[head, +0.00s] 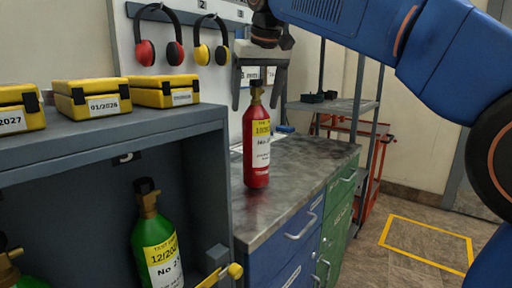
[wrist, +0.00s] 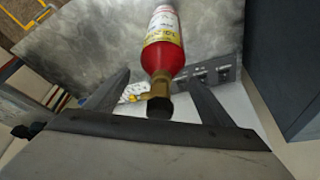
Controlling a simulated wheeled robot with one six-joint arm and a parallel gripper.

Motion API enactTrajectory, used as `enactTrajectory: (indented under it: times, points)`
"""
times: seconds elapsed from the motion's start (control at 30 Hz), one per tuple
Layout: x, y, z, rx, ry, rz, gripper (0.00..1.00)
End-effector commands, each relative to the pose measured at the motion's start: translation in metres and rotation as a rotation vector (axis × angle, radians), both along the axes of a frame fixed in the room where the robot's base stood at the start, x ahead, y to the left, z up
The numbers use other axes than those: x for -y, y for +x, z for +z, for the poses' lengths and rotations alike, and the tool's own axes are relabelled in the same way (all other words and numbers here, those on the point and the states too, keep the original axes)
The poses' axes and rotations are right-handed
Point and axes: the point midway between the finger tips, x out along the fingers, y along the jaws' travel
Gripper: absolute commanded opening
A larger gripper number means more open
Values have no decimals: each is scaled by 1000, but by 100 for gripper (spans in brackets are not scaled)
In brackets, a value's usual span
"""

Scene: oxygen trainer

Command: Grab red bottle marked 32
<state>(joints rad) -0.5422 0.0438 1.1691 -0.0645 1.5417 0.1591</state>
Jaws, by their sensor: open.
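A red bottle (head: 257,142) stands upright on the grey worktop (head: 300,165) in the head view. It has a brass neck, a black cap and a yellow and white label. The number on the label is too small to read. My gripper (head: 257,102) points down with its fingers on either side of the bottle's neck and cap. It is open, with gaps visible beside the neck. In the wrist view the bottle (wrist: 163,58) lies between the two fingers (wrist: 160,88), its cap nearest the camera.
A grey cabinet (head: 175,128) at left bears yellow cases (head: 92,98) and holds green bottles (head: 155,240). Red and yellow ear defenders (head: 146,52) hang behind. A shelf rack (head: 335,106) stands behind at right. The worktop right of the bottle is clear.

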Motion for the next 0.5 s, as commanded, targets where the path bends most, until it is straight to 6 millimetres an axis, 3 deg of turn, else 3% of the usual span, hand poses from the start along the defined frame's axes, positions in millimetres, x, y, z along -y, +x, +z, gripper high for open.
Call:
enactTrajectory:
  times: [0.2, 0.47, 0.5]
  points:
    - [-3, 8, -21, 1, 0, -1, 76]
    - [-4, 9, -22, 2, 0, -1, 76]
    - [-4, 9, -22, 2, 0, -1, 69]
